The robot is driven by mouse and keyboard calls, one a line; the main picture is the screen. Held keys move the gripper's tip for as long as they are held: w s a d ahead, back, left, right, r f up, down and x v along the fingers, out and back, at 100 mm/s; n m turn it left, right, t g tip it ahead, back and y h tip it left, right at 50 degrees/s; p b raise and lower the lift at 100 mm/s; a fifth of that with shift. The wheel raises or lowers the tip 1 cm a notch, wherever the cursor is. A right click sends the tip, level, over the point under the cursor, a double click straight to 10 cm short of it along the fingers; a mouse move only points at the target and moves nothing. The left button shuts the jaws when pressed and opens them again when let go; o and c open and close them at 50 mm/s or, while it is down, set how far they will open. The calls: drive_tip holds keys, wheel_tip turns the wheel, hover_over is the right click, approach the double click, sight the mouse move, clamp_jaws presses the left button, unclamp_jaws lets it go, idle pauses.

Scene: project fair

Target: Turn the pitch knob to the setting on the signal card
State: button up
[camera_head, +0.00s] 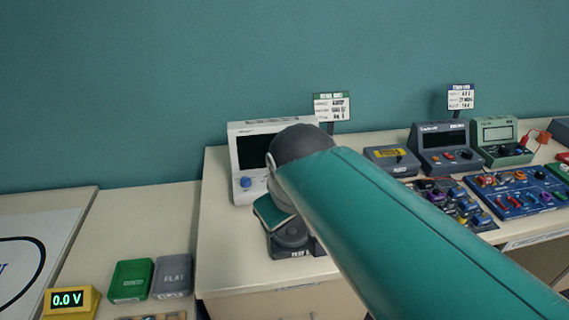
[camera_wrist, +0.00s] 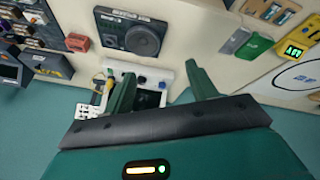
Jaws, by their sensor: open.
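A white instrument (camera_head: 240,140) with a dark screen and a blue knob (camera_head: 246,183) stands at the table's left end. I cannot read which knob is the pitch knob. A card with a green header (camera_head: 331,106) stands behind it; its text is too small to read. In the wrist view, my gripper (camera_wrist: 160,70) is open and empty, its two teal fingers apart. The white instrument's panel (camera_wrist: 163,76), with dark blue knobs, shows between and beyond the fingers. I cannot tell whether a finger touches it. In the head view, my arm hides part of the instrument.
A dark speaker box (camera_head: 290,238) sits in front of the instrument, and also in the wrist view (camera_wrist: 105,22). Other instruments (camera_head: 446,147) and a blue-headed card (camera_head: 461,97) stand right. Green (camera_head: 131,280) and grey (camera_head: 173,276) blocks and a yellow meter (camera_head: 72,300) lie left.

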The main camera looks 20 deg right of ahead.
drive_tip(key=w+d+n+g, duration=0.2)
drive_tip(key=w+n, duration=0.5)
drive_tip(key=w, duration=0.6)
drive_tip(key=w+d+n+g, duration=0.15)
drive_tip(key=w+n, duration=0.45)
drive_tip(key=w, duration=0.7)
drive_tip(key=w+d+f+n+g, duration=0.1)
drive_tip(key=w+d+f+n, duration=0.3)
drive_tip(key=w+d, duration=0.25)
drive_tip(key=shift+y, duration=0.4)
drive_tip(key=f, duration=0.9)
drive_tip(key=a+f, duration=0.1)
drive_tip(key=f, duration=0.3)
drive_tip(key=shift+f, duration=0.4)
drive_tip(key=c, duration=1)
